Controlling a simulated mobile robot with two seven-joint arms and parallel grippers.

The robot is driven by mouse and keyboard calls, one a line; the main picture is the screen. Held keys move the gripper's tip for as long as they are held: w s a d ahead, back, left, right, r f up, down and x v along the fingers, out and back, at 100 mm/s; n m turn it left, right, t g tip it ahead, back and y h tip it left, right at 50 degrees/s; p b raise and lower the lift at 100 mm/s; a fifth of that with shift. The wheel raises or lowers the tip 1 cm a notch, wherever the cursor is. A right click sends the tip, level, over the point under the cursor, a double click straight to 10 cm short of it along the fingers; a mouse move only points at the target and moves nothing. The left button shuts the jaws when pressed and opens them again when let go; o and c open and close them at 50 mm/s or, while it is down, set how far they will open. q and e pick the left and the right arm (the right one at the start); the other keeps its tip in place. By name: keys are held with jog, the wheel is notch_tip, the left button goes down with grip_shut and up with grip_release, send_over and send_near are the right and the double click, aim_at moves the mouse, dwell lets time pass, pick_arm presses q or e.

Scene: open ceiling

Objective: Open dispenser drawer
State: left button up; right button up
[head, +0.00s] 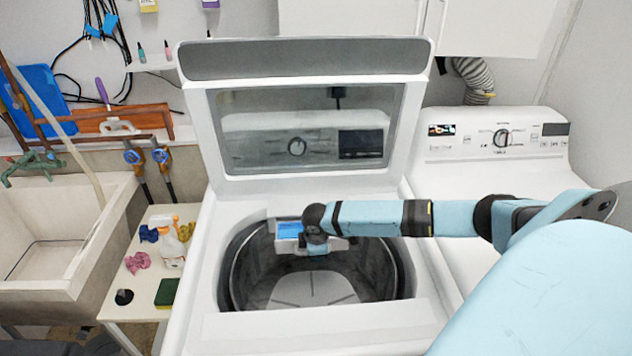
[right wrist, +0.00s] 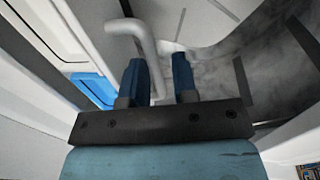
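The top-load washer (head: 208,285) stands with its lid up. The dispenser drawer (head: 290,229), with a blue panel, is at the back rim of the tub opening. In the right wrist view a pale grey bent handle (right wrist: 150,45) extends between the two blue fingers of my right gripper (right wrist: 158,61). The fingers are apart, with the handle close to the left finger and a gap to the right one. Contact cannot be told. In the head view my right arm reaches in from the right, and its wrist hides the fingertips and part of the drawer front. My left gripper is not in view.
The raised lid (head: 300,62) stands behind my arm. The tub (head: 385,270) below is empty where visible. A dryer (head: 460,185) stands to the right. A side table (head: 140,305) with a spray bottle (head: 172,243) and a sink (head: 60,235) are to the left.

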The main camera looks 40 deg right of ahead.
jog(key=shift+r, duration=0.1)
dwell(0.3)
notch_tip(320, 180, up, 14)
jog(key=s+a+b, duration=0.1)
jog(key=s, duration=0.1)
jog(key=shift+a+f, duration=0.25)
dwell(0.5)
